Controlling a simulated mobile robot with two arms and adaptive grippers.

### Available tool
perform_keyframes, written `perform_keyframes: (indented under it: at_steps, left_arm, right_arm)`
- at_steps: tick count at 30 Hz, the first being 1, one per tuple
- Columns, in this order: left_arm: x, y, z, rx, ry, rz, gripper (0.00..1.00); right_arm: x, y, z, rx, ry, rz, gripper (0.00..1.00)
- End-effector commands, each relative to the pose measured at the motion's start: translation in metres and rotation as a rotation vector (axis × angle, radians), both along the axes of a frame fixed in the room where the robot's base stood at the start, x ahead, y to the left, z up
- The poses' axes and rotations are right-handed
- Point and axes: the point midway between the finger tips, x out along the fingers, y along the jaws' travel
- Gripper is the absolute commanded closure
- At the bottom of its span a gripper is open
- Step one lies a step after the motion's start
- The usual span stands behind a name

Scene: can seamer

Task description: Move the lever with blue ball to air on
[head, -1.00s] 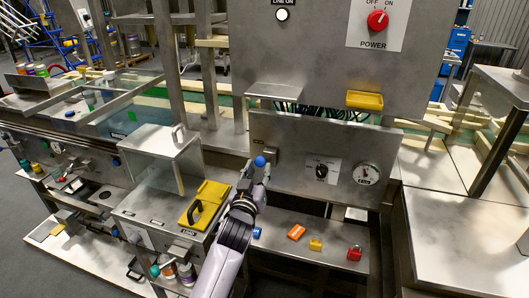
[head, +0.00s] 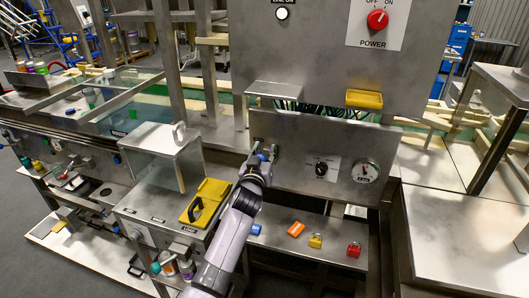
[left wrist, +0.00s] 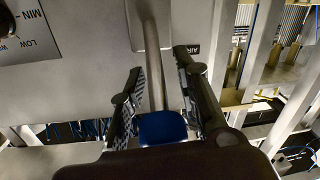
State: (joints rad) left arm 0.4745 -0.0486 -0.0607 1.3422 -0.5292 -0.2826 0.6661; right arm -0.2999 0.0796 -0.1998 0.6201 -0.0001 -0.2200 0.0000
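The lever (left wrist: 153,60) is a metal rod ending in a blue ball (left wrist: 163,127). In the left wrist view it runs from a plate on the steel panel down between my fingers. My left gripper (left wrist: 161,60) is open, one finger on each side of the rod with gaps showing. The ball sits deep between the fingers; whether they touch it I cannot tell. In the head view my left gripper (head: 265,150) is at the panel's left end and hides most of the lever; a bit of the blue ball (head: 262,157) shows. An AIR label (left wrist: 193,48) is partly hidden by a finger. My right gripper is out of view.
The panel also carries a black knob (head: 321,169) and a gauge (head: 365,172). Several small coloured locks, including a red one (head: 354,249), lie on the shelf below. A yellow tray (head: 364,99) sits above the panel.

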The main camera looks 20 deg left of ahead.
Motion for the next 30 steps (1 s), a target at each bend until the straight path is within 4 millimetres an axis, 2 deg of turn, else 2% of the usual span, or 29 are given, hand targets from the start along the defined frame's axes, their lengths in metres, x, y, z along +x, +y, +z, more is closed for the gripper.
perform_keyframes:
  at_steps: [2,12,30]
  left_arm:
    - [-0.0002,-0.0001,-0.0001,0.0,0.0,0.0,0.78]
    - [-0.0003,-0.0002,-0.0002,0.0,0.0,0.0,1.0]
    - [-0.0004,-0.0008,-0.0002,-0.002,0.0,-0.002,1.0]
  right_arm:
    - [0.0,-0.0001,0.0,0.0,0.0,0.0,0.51]
    - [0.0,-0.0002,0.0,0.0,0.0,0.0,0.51]
    - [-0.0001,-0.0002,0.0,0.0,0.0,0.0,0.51]
